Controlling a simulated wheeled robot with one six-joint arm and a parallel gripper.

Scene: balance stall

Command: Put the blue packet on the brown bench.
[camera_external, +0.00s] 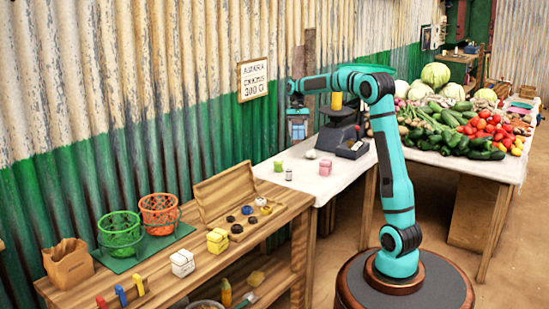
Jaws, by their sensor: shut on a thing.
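My gripper (298,124) hangs pointing down above the far left part of the white-topped table, in front of the corrugated wall. It is shut on a small blue packet (298,131), which is small in the picture and partly hidden by the fingers. The packet is held in the air, clear of the tabletop. The brown bench (205,261) is the wooden one at front left, to the left of and nearer than my gripper.
On the bench are a paper bag (68,262), green (120,236) and orange (159,212) baskets, a wooden box (225,196) with dark weights, and yellow (217,241) and white (183,263) packets. A dark scale (338,137) and pink packet (325,167) stand on the white table (318,186).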

